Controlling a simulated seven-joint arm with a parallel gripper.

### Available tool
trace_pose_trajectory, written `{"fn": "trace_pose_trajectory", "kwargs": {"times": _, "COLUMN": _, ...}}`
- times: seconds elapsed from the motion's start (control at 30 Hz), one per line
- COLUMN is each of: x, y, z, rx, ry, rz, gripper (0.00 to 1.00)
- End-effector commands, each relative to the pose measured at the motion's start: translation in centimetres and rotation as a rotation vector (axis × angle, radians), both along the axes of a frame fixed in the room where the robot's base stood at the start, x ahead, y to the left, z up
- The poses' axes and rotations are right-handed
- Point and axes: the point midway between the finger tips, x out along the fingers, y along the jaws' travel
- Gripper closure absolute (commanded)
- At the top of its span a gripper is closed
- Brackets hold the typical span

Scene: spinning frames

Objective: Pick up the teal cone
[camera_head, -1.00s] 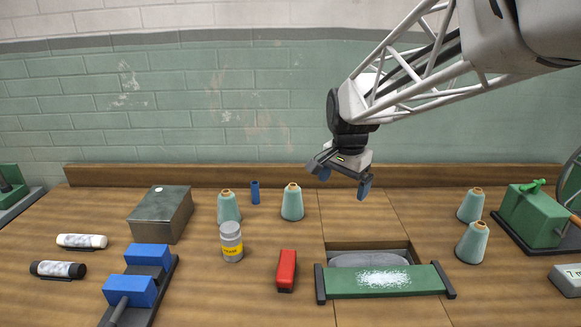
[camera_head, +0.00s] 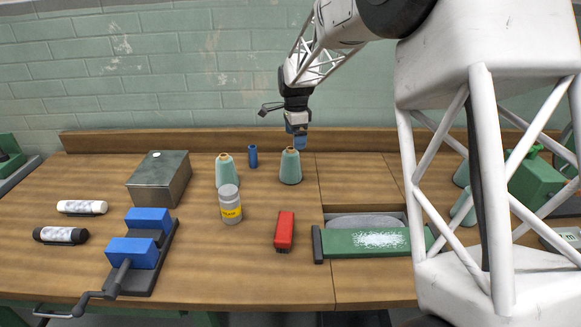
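Several teal cones of the same look stand upright on the wooden bench. One teal cone (camera_head: 290,168) is near the middle at the back, and another teal cone (camera_head: 227,172) is left of it, partly behind a jar. Two more at the right, an upper teal cone (camera_head: 462,174) and a lower teal cone (camera_head: 463,209), are partly hidden by my arm. My gripper (camera_head: 299,146) points down with its blue fingertips at the top of the middle cone, slightly right of its tip. It is seen edge-on, so its opening and any contact cannot be told.
A grey-white jar (camera_head: 230,205) and a blue cylinder (camera_head: 253,157) stand near the cones. A red block (camera_head: 284,231), a metal box (camera_head: 160,178), a blue vise (camera_head: 138,248) and a green bar (camera_head: 370,242) over a recess surround them. Open bench lies between the red block and middle cone.

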Motion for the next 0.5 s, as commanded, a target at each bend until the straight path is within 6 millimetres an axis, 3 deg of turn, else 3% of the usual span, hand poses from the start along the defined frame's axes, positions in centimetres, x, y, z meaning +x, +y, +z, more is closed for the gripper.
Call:
{"fn": "trace_pose_trajectory", "kwargs": {"times": 0.2, "x": 2.0, "y": 1.3, "z": -1.7, "rx": -0.001, "ry": 0.010, "rz": -0.059, "gripper": 0.01}}
{"fn": "trace_pose_trajectory", "kwargs": {"times": 0.5, "x": 2.3, "y": 1.4, "z": -1.8, "rx": -0.001, "ry": 0.010, "rz": -0.068, "gripper": 0.01}}
